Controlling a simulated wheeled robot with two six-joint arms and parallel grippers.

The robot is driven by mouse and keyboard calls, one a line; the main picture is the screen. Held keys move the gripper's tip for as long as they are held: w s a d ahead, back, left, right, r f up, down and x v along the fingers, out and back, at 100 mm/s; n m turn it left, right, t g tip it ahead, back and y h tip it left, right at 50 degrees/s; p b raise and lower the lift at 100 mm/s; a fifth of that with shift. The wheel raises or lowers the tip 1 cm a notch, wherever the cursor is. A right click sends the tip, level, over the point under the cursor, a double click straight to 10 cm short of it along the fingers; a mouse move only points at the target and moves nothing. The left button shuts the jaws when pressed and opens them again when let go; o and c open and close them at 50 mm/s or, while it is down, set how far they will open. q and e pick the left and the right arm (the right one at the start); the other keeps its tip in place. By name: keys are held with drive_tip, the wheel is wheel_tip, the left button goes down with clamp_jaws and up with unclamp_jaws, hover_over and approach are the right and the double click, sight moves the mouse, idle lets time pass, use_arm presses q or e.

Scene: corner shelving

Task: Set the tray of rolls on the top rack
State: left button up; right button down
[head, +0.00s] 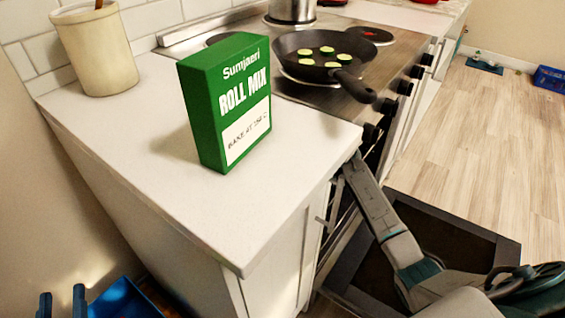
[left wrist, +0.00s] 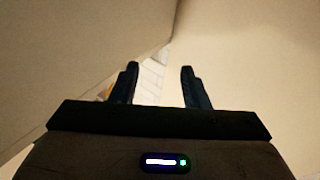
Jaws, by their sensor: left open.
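No tray of rolls shows in either view, and the oven racks are hidden behind the counter's corner. The dark oven door (head: 425,250) hangs open below the stove front. My right arm reaches up over the door towards the oven opening; its gripper is hidden behind the counter corner. My left gripper (head: 62,303) shows only its two dark fingertips at the lower left of the head view. In the left wrist view my left gripper (left wrist: 159,86) has its fingers apart, with nothing between them.
A green roll mix box (head: 228,105) stands on the white counter (head: 180,205), with a cream crock (head: 95,50) behind it. A black pan (head: 322,65) with green slices sits on the stove, its handle towards the front. A blue container (head: 125,300) lies low beside my left gripper.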

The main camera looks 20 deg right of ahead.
drive_tip(key=c, duration=1.2)
unclamp_jaws()
drive_tip(key=shift+r, duration=0.1)
drive_tip(key=shift+r+b, duration=0.35)
drive_tip(key=shift+b, duration=0.2)
use_arm(q)
wheel_tip(320, 180, up, 5)
drive_tip(key=t, duration=0.3)
use_arm(e)
drive_tip(key=shift+s+d+r, duration=0.25)
drive_tip(key=shift+d+r, duration=0.1)
drive_tip(key=shift+d, duration=0.05)
use_arm(q)
wheel_tip(320, 180, down, 11)
drive_tip(key=s+g+p, duration=0.1)
drive_tip(key=g+p, duration=0.1)
drive_tip(key=g, duration=0.4)
drive_tip(key=shift+d+r+g, duration=0.2)
drive_tip(key=shift+g, duration=0.1)
use_arm(e)
drive_tip(key=v, duration=1.1)
use_arm(q)
drive_tip(key=shift+s, duration=0.1)
